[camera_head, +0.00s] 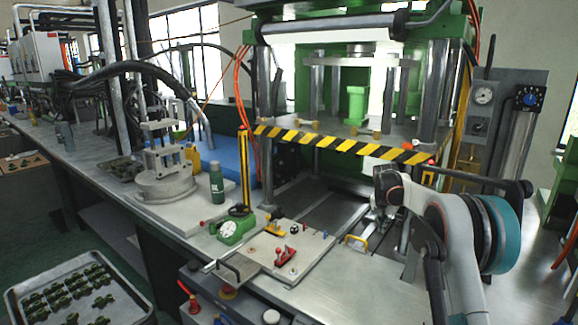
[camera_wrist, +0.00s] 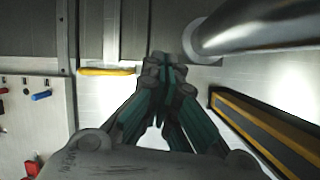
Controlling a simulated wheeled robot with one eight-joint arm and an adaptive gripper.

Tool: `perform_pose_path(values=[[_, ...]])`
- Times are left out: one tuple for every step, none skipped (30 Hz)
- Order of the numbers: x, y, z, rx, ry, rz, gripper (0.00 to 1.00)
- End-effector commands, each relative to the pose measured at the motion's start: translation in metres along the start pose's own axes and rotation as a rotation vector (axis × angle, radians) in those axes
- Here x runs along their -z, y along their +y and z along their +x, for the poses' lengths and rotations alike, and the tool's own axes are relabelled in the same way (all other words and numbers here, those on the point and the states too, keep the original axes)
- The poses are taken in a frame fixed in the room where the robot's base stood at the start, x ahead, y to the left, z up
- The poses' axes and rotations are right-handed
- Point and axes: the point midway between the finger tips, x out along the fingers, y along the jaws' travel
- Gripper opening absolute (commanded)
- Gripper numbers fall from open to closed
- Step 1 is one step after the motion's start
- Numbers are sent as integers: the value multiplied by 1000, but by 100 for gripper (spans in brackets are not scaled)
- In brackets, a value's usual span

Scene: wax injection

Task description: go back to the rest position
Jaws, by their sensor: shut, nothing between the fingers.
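My gripper shows in the wrist view (camera_wrist: 163,62) with its dark green fingers brought together at the tips and nothing between them. In the head view my gripper (camera_head: 376,222) is small and partly hidden by my wrist. It hangs over the metal bed in front of the green press (camera_head: 357,103). A yellow handle (camera_head: 356,241) lies close to it on the left. The handle also shows in the wrist view (camera_wrist: 106,71), left of the fingertips and apart from them.
A yellow-black striped bar (camera_head: 340,143) crosses the press front. A fixture plate (camera_head: 310,245) with red clamps (camera_head: 285,257) lies left of my gripper. A tray of green parts (camera_head: 75,296) stands at the lower left. The metal table (camera_head: 335,290) is bare in front.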

Motion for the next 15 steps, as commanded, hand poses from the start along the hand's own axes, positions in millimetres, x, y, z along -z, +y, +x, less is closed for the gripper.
perform_pose_path(values=[[2,0,-10,-4,-1,27,0],[3,-1,-16,-7,-1,45,0],[4,-2,-24,-11,-2,72,0],[5,-2,-31,-14,-3,95,0],[7,-3,-37,-17,-3,118,0],[9,-4,-48,-22,-3,153,0],[11,-5,-57,-27,-4,183,0],[14,-7,-66,-32,-4,215,0],[17,-9,-79,-39,-5,261,0],[21,-11,-90,-45,-5,299,0],[24,-13,-101,-51,-4,339,0],[30,-16,-114,-59,-2,391,0],[34,-19,-125,-65,-1,431,0],[38,-22,-135,-71,1,470,0],[45,-26,-148,-79,2,522,0]])
